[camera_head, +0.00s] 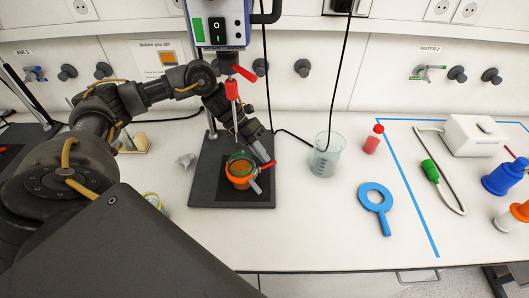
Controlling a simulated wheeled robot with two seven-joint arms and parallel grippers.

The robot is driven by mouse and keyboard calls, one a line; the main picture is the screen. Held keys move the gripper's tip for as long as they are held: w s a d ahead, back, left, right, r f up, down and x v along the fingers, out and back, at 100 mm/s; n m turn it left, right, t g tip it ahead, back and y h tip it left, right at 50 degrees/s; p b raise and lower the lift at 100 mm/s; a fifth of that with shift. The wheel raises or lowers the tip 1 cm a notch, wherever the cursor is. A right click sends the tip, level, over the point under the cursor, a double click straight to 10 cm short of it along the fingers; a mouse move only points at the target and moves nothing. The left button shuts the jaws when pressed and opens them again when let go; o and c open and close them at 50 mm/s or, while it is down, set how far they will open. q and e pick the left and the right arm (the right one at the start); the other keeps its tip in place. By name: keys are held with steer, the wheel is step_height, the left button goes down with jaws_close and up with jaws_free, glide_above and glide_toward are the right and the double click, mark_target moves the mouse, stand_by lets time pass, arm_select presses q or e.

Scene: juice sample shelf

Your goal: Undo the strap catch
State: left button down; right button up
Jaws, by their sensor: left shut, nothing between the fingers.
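A small jar (239,171) with a green top and an orange band stands on a black base plate (207,180) in the middle of the bench. A small light-coloured lever, which may be the strap catch (255,186), sticks out from its lower right side. My left gripper (266,163) reaches down from the upper left and is shut and empty. Its fingertips are close to the jar's right side, near a red tip; I cannot tell whether they touch. My right gripper is out of view.
A glass beaker (325,158), a red-capped bottle (373,139) and a blue ring-shaped tool (376,205) stand or lie to the right. A stand with a stirrer motor (218,24) rises behind the jar. The bench front is clear.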

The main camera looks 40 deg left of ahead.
arm_select(q)
steer(key=b+v, duration=0.3)
steer(key=v, duration=0.8)
steer(key=shift+s+a+f, duration=0.1)
steer(key=shift+s, duration=0.1)
